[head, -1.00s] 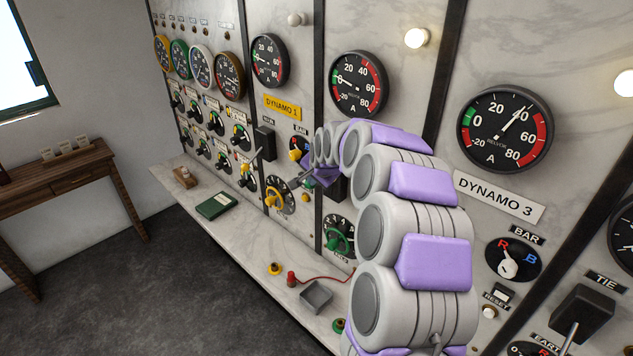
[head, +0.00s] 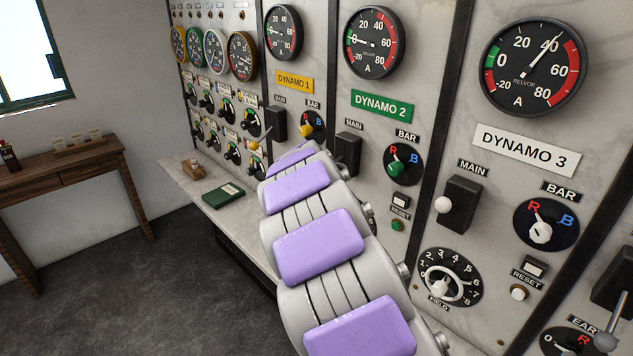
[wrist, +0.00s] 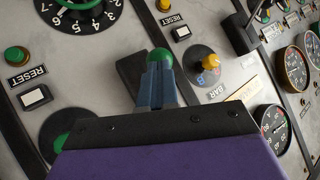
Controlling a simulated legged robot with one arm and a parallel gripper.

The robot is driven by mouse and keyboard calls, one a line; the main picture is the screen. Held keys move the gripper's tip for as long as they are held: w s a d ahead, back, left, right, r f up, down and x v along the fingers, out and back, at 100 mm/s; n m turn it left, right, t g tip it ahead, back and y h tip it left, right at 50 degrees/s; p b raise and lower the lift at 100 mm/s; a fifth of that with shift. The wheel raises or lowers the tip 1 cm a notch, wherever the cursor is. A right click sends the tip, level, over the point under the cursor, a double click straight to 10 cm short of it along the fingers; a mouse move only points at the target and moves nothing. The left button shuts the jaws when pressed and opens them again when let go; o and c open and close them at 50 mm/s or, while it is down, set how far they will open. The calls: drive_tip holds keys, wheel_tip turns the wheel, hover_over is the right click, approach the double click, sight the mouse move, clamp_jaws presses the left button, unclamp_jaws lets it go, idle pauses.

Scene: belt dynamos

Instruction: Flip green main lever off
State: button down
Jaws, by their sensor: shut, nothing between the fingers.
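The green main lever shows as a green ball knob (wrist: 160,57) just beyond my fingertips in the wrist view. Its stem is hidden behind the fingers, so I cannot tell which way it is thrown. Its dark switch box (wrist: 130,72) is partly covered by my fingers. In the head view the MAIN box (head: 347,152) stands under the green DYNAMO 2 plate (head: 382,106), with its lever hidden by my arm. My gripper (wrist: 160,72) is shut and empty, its tips at the knob. I cannot tell whether they touch it.
The yellow-tipped Dynamo 1 lever (head: 254,146) juts out at left. The white Dynamo 3 lever (head: 443,204) is at right. A green BAR knob (head: 395,168) sits close to my arm. A green book (head: 223,195) lies on the shelf below. The floor at left is clear.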

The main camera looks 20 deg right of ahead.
drive_tip(key=shift+f+b, duration=0.45)
drive_tip(key=shift+b, duration=0.1)
drive_tip(key=shift+r, duration=0.1)
drive_tip(key=shift+r, duration=0.65)
